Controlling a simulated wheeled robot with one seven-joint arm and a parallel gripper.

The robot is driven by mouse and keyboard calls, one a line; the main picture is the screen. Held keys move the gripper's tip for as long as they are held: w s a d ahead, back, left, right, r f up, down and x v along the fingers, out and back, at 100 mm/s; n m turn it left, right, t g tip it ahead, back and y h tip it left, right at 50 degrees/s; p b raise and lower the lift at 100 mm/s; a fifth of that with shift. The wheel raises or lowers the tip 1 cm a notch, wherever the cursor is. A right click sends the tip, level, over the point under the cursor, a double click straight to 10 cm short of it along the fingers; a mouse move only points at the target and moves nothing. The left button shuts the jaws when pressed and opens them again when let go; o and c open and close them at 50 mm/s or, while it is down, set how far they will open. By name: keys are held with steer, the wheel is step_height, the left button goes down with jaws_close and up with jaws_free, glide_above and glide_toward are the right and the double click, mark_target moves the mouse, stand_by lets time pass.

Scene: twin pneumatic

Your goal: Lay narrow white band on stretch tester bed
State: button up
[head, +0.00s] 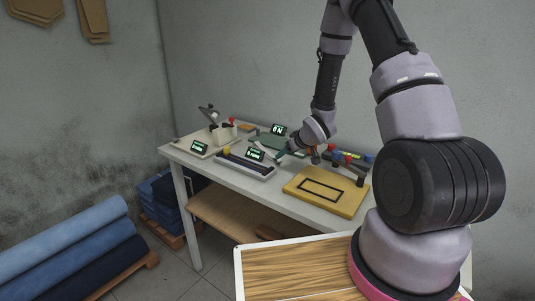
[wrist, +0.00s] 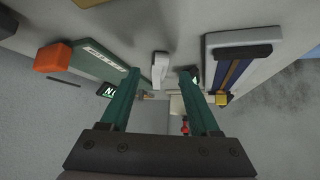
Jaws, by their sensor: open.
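A narrow white band (wrist: 159,68) lies on the table in the wrist view, in the gap between my fingers as seen from there. In the head view a pale strip (head: 266,152) shows beside my gripper, probably the same band. My gripper (wrist: 160,75) is open, with two green fingers and nothing held; in the head view it (head: 283,152) hangs low over the middle of the table. A grey device with dark rails and a yellow knob (head: 246,168), perhaps the stretch tester, stands to its left; in the wrist view it is on the right (wrist: 238,44).
A green-bedded device with a small display (head: 264,141) stands behind the band. A yellow board with a black frame (head: 352,202) lies to the right, with coloured knobs behind it. Another device (head: 221,132) stands at the left end of the white table (head: 224,178).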

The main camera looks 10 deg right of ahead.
mark_target(280, 164)
steer(key=x, duration=0.5)
steer(key=shift+w+a+f, duration=0.15)
jaws_close()
